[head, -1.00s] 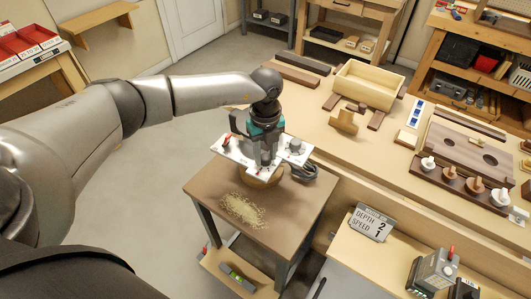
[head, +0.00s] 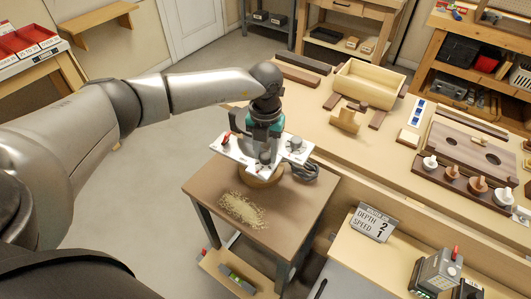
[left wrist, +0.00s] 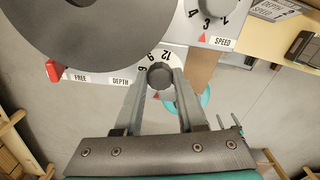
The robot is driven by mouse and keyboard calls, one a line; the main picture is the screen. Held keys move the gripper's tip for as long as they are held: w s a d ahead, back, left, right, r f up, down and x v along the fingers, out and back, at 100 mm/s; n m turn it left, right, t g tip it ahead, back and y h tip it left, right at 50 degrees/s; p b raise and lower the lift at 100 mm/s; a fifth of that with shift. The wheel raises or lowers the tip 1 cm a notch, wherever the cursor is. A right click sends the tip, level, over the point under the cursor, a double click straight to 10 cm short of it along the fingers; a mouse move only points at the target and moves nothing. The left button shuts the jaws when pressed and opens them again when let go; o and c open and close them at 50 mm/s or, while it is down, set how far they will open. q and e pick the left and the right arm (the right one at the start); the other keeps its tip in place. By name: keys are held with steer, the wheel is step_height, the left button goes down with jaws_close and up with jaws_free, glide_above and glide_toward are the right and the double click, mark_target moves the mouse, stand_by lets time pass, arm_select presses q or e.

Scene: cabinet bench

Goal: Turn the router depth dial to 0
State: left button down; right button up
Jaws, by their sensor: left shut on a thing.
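The plate also shows in the left wrist view (left wrist: 95,70). There my left gripper (left wrist: 160,80) is shut on the grey depth dial (left wrist: 160,75), one finger on each side. The numbers 6, 9 and 12 show above the dial, beside the DEPTH label. The fingers hide part of the scale, and I cannot tell which number is at the pointer. My right gripper is not in view.
The speed dial (left wrist: 220,8) and red lever (left wrist: 54,70) sit near the depth dial. A sign (head: 374,223) reads DEPTH 2, SPEED 1. Sawdust (head: 242,209) lies on the table (head: 205,185). The long bench behind holds a wooden box (head: 368,85) and wooden parts.

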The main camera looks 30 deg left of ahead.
arm_select(q)
steer(key=m+b, duration=0.1)
steer(key=m, duration=0.4)
steer(key=shift+m+b, duration=0.3)
steer(key=shift+b, duration=0.1)
steer(key=m+b, duration=0.2)
steer(key=m, duration=0.3)
steer(key=shift+m, duration=0.4)
steer(key=c, duration=0.5)
jaws_free()
